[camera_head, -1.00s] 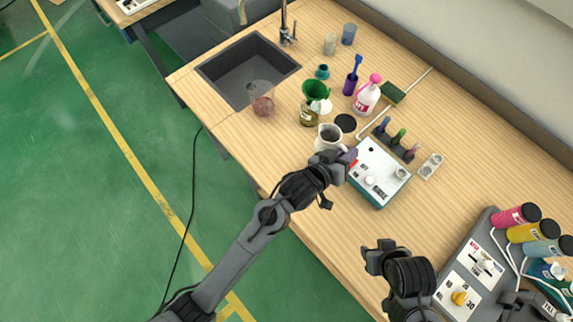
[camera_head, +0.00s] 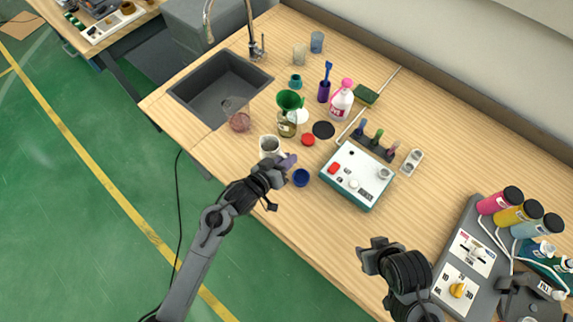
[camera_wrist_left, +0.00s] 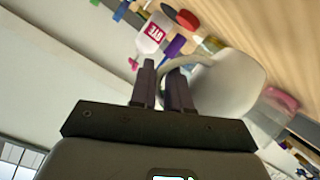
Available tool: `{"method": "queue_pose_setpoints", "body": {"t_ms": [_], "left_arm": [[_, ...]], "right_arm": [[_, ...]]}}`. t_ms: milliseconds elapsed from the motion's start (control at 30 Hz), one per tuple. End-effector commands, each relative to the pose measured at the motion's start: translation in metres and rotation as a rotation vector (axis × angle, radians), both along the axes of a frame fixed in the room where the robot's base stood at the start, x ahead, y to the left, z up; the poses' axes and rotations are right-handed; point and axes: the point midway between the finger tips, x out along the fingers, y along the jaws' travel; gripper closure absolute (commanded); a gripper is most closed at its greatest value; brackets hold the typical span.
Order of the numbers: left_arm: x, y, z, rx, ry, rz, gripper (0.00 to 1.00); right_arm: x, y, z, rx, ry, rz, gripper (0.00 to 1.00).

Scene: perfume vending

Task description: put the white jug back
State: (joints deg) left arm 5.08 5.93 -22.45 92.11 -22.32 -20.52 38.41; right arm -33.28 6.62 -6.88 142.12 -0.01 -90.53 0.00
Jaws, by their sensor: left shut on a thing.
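The white jug (camera_head: 268,147) is near the front edge of the bench, left of the white-topped device. My left gripper (camera_head: 284,163) is shut on its handle. In the left wrist view, the jug (camera_wrist_left: 232,84) hangs at the right of the fingers (camera_wrist_left: 163,88), with its curved handle between them. I cannot tell whether its base touches the bench. My right gripper (camera_head: 372,254) is at the front of the bench, apart from the jug; its finger opening cannot be made out.
A pink glass beaker (camera_head: 240,121), green funnel (camera_head: 290,101), red lid (camera_head: 308,140) and blue cap (camera_head: 301,178) surround the jug. The white-topped device (camera_head: 354,172) stands to the right, the sink (camera_head: 220,88) behind left. Bare wood lies between the device and the front edge.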

Motion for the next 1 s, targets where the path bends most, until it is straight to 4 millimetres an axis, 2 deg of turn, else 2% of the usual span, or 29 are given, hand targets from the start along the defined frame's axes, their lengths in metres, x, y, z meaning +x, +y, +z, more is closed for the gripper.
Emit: {"method": "queue_pose_setpoints", "body": {"t_ms": [367,867,900,1000], "left_arm": [[0.0,0.0,-0.036,0.0,-0.001,0.0,1.0],[0.0,0.0,-0.043,0.0,-0.003,-0.001,1.0],[0.0,0.0,-0.043,0.001,-0.001,0.0,0.77],[0.0,0.0,-0.043,0.001,-0.001,0.0,0.62]], "right_arm": [[0.0,0.0,-0.005,0.001,0.0,-0.001,0.57],[0.0,-0.002,-0.007,-0.01,0.001,0.006,0.57],[0.0,-0.002,-0.006,-0.01,0.001,0.006,0.57],[0.0,-0.002,-0.006,-0.009,0.001,0.005,0.57]]}}
